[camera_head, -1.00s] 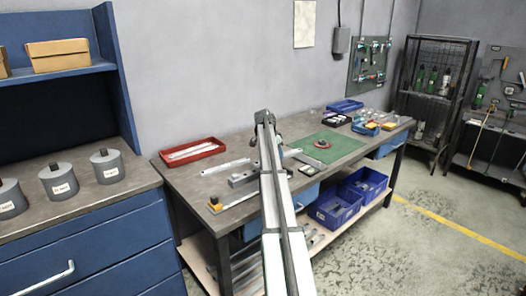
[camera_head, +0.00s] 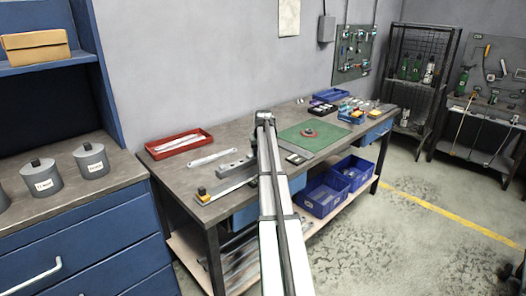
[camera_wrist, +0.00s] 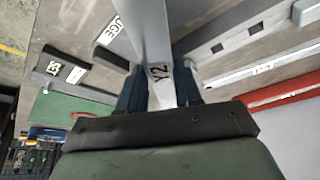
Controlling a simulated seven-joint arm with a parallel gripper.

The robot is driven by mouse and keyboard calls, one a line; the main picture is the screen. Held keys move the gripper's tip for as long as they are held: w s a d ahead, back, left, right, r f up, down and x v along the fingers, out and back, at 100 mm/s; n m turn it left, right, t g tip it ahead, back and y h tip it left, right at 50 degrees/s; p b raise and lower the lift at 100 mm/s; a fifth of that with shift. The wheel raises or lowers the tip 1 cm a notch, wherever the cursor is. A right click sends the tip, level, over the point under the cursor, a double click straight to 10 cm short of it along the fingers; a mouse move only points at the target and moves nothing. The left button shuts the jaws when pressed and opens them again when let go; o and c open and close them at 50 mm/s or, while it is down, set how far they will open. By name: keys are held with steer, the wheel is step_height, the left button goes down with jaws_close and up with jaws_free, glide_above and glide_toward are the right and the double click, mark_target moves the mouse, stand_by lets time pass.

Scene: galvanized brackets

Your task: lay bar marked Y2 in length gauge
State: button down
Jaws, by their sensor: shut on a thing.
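The bar marked Y2 (camera_wrist: 157,72) is a flat grey metal bar in the wrist view, its label between my fingers. My gripper (camera_wrist: 160,88) is shut on it, and the bar runs up out of the picture. In the head view my arm hides the gripper and bar. What appears to be the length gauge is a flat rail (camera_head: 232,185) with a yellow-orange end piece (camera_head: 203,194) at the bench's front left.
A grey block with dark holes (camera_wrist: 217,48) and a labelled bar (camera_wrist: 262,69) lie right of my gripper in the wrist view. A red tray (camera_head: 179,143) stands behind. A green mat (camera_head: 303,143) and blue bins (camera_head: 331,96) lie to the right.

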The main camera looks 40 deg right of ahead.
steer(key=n, duration=0.2)
steer(key=a+n+y, duration=0.1)
steer(key=n, duration=0.1)
steer(key=a+n+y, duration=0.1)
steer(key=n, duration=0.1)
steer(key=shift+r+t, duration=0.2)
steer(key=shift+t, duration=0.1)
steer(key=n, duration=0.2)
steer(key=a+n+y, duration=0.1)
steer(key=n+y, duration=0.1)
steer(key=n, duration=0.1)
steer(key=shift+a+r+n, duration=0.2)
steer(key=shift+a+n, duration=0.05)
steer(key=shift+n, duration=0.05)
steer(key=n+g+y, duration=0.1)
steer(key=n, duration=0.3)
steer(key=a+n+g+y, duration=0.1)
steer(key=n+g, duration=0.1)
steer(key=n, duration=0.2)
steer(key=s+n+g+y, duration=0.1)
steer(key=n, duration=0.3)
steer(key=shift+a+r+n+g, duration=0.25)
steer(key=shift+a+n+g, duration=0.05)
steer(key=shift+a+n, duration=0.1)
steer(key=shift+f, duration=0.15)
steer(key=shift+f, duration=3.25)
